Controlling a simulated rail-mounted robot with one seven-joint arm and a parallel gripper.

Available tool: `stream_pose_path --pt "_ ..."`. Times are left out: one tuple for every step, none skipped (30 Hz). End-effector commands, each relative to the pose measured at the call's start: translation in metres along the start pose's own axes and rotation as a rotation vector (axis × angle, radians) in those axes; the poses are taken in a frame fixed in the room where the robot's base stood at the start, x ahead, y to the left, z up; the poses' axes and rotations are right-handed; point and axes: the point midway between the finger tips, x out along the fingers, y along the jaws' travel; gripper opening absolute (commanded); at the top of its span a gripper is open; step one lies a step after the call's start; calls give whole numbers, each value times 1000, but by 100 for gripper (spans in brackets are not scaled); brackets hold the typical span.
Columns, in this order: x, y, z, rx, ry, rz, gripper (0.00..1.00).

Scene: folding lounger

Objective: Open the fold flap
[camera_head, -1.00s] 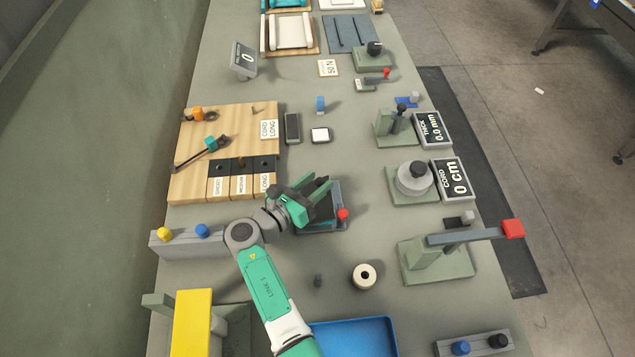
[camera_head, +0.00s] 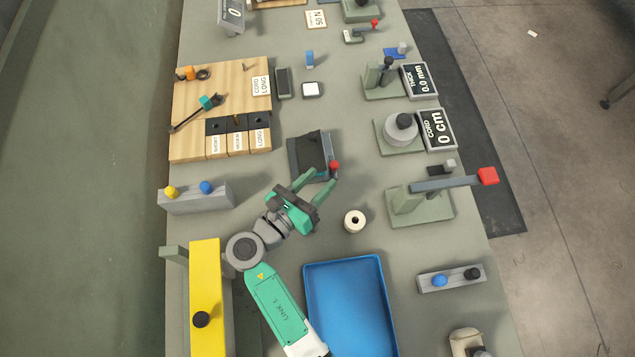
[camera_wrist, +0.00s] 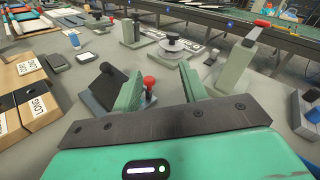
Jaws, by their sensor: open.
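The fold flap (camera_head: 308,152) is a dark panel on a small grey base in the middle of the bench, with a red knob (camera_head: 334,165) at its near right corner. In the wrist view the flap (camera_wrist: 110,86) stands at a slant, and the red knob (camera_wrist: 149,82) shows just right of the left finger. That finger hides part of the base. My gripper (camera_head: 317,183) is open and empty, its fingers pointing at the near side of the flap. I cannot tell whether a finger touches it.
A wooden board (camera_head: 190,135) lies at the left and a grey block with yellow and blue knobs (camera_head: 195,198) below it. A cream roll (camera_head: 354,221) and a blue tray (camera_head: 350,310) are to the right of my arm. A lever press (camera_head: 420,205) stands further right.

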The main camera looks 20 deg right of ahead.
Motion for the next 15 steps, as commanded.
stream_pose_path --pt "-5 -5 -1 -1 1 1 43" --pt "-7 -8 -1 0 1 1 43" --pt "-9 -10 -2 0 0 1 43" --pt "-10 -12 -2 0 0 1 43" --pt "-11 -12 -3 -1 0 0 43" --pt "-12 -13 -3 0 -1 0 43" --pt "-12 -14 -3 0 -1 0 43" --pt "-12 -14 -3 0 -1 0 43" --pt "-12 -14 -4 0 -1 0 43" --pt "-12 -14 -4 0 -1 0 43" --pt "-12 -14 -4 0 -1 0 43" --pt "-12 -14 -4 0 -1 0 43" --pt "-12 -14 -4 0 -1 0 43" --pt "-11 -13 -3 -1 0 1 42" --pt "-10 -13 -2 -7 3 9 42"
